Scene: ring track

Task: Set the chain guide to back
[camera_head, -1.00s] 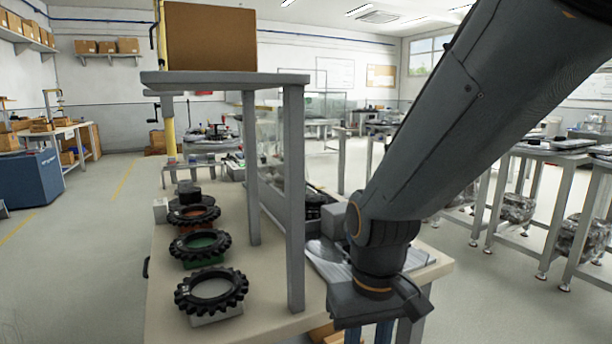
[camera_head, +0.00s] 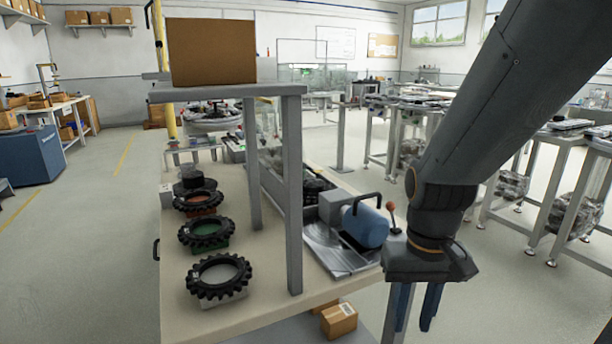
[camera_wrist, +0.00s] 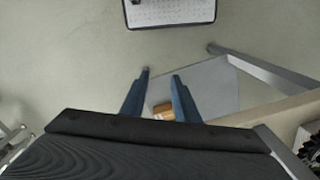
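No part can be made out with certainty as the chain guide. A lever with a red knob (camera_head: 391,206) stands beside a blue cylindrical motor (camera_head: 366,226) on the workbench, close to the left of my wrist. A grey machine bed (camera_head: 335,250) and a grey block (camera_head: 331,204) sit by the motor. My gripper (camera_head: 412,318) points down off the bench's right side, apart from the lever. The wrist view shows my two blue fingers (camera_wrist: 160,74) spread with nothing between their tips, above the floor and a low shelf.
Several black toothed rings (camera_head: 219,277) lie in a row on the bench (camera_head: 172,300). A grey post (camera_head: 293,190) holds a raised shelf with a brown box (camera_head: 212,52). A carton (camera_head: 339,320) sits on the low shelf. Open floor lies to the right, before other tables (camera_head: 560,160).

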